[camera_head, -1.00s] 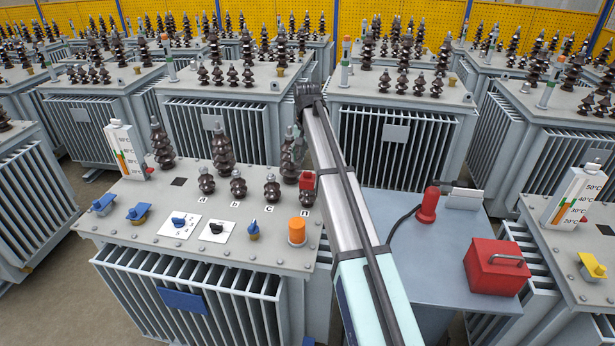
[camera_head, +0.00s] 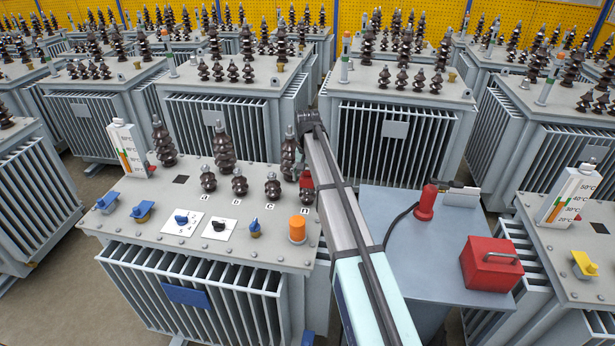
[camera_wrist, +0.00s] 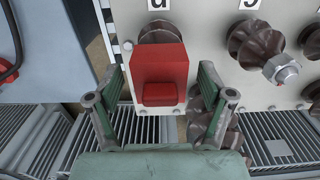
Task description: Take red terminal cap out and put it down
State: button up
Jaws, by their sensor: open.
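The red terminal cap (camera_head: 306,180) sits over the terminal marked n, at the right end of the row of small brown terminals on the near transformer (camera_head: 190,253). In the wrist view the red cap (camera_wrist: 160,68) is in the middle, with the brown insulator (camera_wrist: 160,33) showing beyond it. My gripper (camera_wrist: 163,84) is open, its green fingers on either side of the cap. A small gap shows on each side. In the head view my arm hides the gripper and part of the cap.
Tall brown bushings (camera_head: 223,150) stand behind the small terminals, and an orange cap (camera_head: 298,229) stands in front. To the right, a grey bench (camera_head: 395,275) holds a red box (camera_head: 491,265) and a red cylindrical tool (camera_head: 427,203). Free bench surface lies between my arm and the box.

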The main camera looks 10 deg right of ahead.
jog(key=c, duration=1.1)
jog(key=shift+c, duration=0.2)
